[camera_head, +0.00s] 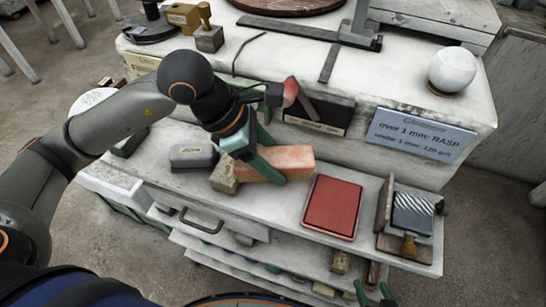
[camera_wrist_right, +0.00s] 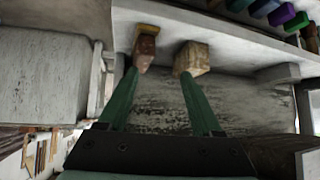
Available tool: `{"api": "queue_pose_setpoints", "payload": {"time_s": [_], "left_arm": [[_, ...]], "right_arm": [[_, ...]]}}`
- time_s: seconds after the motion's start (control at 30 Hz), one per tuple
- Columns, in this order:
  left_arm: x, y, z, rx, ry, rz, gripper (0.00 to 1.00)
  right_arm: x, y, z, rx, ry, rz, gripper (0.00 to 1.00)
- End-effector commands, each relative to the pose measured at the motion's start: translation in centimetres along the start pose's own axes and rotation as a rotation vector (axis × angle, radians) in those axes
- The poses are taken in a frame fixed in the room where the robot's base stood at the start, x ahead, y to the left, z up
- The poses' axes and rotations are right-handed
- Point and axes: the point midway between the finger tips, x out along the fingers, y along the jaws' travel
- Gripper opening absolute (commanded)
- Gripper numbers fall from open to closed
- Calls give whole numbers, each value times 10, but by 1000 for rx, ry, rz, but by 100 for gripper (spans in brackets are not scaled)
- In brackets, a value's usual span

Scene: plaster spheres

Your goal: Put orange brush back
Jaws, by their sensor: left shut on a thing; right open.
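The orange brush (camera_head: 292,158), a long block with an orange face, is at the middle of the workbench top (camera_head: 285,200). My left gripper (camera_head: 268,168) reaches down over it with green fingers and is shut on it, hiding part of it. I cannot tell whether the brush touches the bench. A tan block (camera_head: 224,178) is close against its left end. My right gripper is low in the head view (camera_head: 375,296), by the lower shelves. In the right wrist view it (camera_wrist_right: 160,78) is open, with a brown block (camera_wrist_right: 145,48) and a tan block (camera_wrist_right: 192,58) near its fingertips.
A grey block (camera_head: 194,156) lies left of the brush. A red pad (camera_head: 333,206) and a tool stand (camera_head: 411,215) are to the right. A blue sign (camera_head: 420,134) is on the raised ledge's front; a white sphere (camera_head: 452,70) sits above. Lower shelves (camera_head: 275,270) hold several small blocks.

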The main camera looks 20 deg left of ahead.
Motion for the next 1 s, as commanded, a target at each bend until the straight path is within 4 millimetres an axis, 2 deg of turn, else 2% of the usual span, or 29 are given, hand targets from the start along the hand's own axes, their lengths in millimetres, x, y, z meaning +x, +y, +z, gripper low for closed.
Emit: {"api": "queue_pose_setpoints", "payload": {"time_s": [0.4,0.43,0.7,1.0], "left_arm": [[6,0,-4,0,0,1,0],[6,0,-4,-1,1,0,64],[6,0,-4,0,0,1,92],[4,0,-2,-1,0,0,92]], "right_arm": [[7,1,7,0,0,0,66],[7,1,7,0,0,0,66],[7,1,7,0,0,0,66],[4,0,4,0,0,0,66]]}}
